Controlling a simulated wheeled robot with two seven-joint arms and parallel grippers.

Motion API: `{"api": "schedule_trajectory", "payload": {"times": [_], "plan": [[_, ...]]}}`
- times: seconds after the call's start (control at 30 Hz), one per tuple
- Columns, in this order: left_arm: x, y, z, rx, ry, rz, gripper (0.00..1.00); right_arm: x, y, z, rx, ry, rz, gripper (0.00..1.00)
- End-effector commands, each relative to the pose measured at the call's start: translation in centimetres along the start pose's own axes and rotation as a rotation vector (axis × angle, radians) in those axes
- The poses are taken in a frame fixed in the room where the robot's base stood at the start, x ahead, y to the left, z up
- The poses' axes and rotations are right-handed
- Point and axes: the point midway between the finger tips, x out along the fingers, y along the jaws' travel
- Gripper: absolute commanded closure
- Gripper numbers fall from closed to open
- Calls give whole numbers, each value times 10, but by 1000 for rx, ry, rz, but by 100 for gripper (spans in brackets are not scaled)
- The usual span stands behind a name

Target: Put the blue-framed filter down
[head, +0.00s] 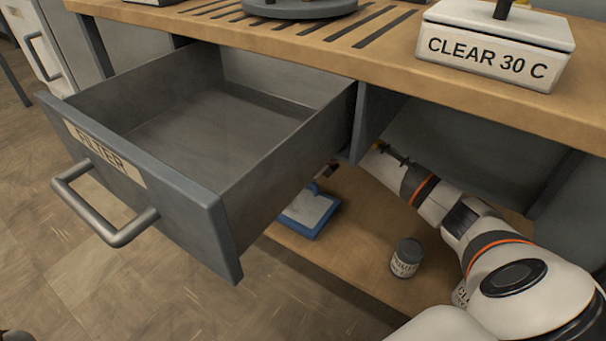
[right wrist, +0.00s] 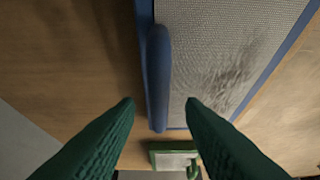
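The blue-framed filter (head: 309,213) lies on the lower wooden shelf, partly hidden by the open drawer in the head view. In the right wrist view its grey mesh (right wrist: 220,50) shows a dark smudge, and a blue bar-shaped handle (right wrist: 158,75) runs along its left side. My right gripper (right wrist: 158,106) is open, with its two dark green fingers apart on either side of the handle's lower end. No contact is visible. My left gripper is not in view.
The drawer labelled FILTER (head: 103,152) is pulled out and empty. A small grey labelled jar (head: 406,258) stands on the shelf beside my right arm. A green-edged object (right wrist: 174,157) lies below the filter in the wrist view. The CLEAR 30 C box (head: 495,55) is on the worktop.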

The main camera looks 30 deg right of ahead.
Motion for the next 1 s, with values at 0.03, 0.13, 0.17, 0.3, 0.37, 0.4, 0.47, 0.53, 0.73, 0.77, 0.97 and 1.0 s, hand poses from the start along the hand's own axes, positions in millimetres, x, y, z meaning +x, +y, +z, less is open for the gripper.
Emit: {"api": "schedule_trajectory", "payload": {"times": [0.03,0.13,0.17,0.3,0.37,0.4,0.47,0.53,0.73,0.77,0.97,1.0], "plan": [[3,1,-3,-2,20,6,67,-15,1,-2,-1,-1,3,64],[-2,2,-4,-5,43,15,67,-29,1,-2,0,-2,2,64],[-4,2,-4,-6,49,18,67,-32,1,-2,0,-1,1,64],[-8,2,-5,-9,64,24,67,-42,0,0,0,-1,1,64],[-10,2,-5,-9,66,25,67,-43,0,0,0,-1,0,64],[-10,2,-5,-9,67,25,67,-43,0,0,1,-1,0,64],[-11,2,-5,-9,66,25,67,-42,0,0,1,0,0,64],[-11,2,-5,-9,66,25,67,-42,0,0,1,0,0,64],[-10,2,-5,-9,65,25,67,-42,0,0,1,0,0,64],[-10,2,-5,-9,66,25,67,-42,0,0,1,0,0,64],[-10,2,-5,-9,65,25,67,-42,0,0,1,0,0,64],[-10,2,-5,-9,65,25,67,-42,0,0,0,0,0,64]]}}
